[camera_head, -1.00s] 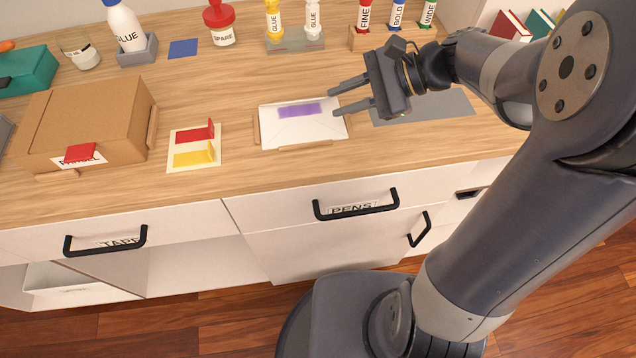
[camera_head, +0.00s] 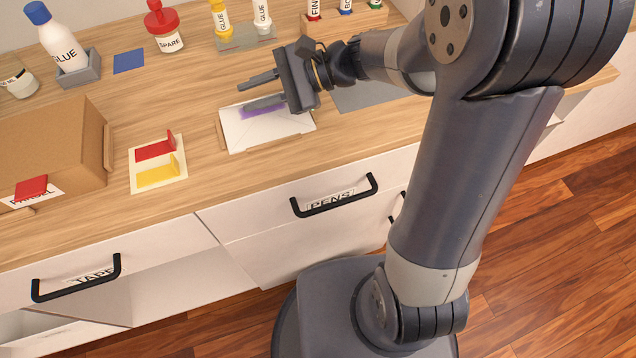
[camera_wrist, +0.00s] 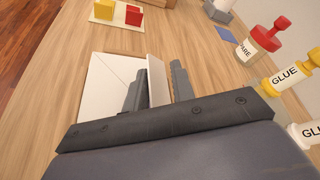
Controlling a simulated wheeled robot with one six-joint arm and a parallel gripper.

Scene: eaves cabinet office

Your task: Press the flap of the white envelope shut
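The white envelope (camera_head: 268,132) lies in a low wooden frame on the counter, with a purple strip (camera_head: 250,114) near its far side. It also shows in the wrist view (camera_wrist: 104,85), where its white flap (camera_wrist: 156,80) stands up from the body. My gripper (camera_head: 242,97) is open over the far side of the envelope. In the wrist view my gripper (camera_wrist: 157,66) has one finger on each side of the raised flap, with visible gaps. One finger covers part of the purple strip in the head view. I cannot tell whether a finger touches the envelope.
A card with red and yellow tabs (camera_head: 143,179) and a cardboard box (camera_head: 45,150) stand to the left. Glue bottles (camera_head: 222,18) and a red-topped SPARE jar (camera_head: 166,32) stand behind. A grey mat (camera_head: 365,97) lies to the right.

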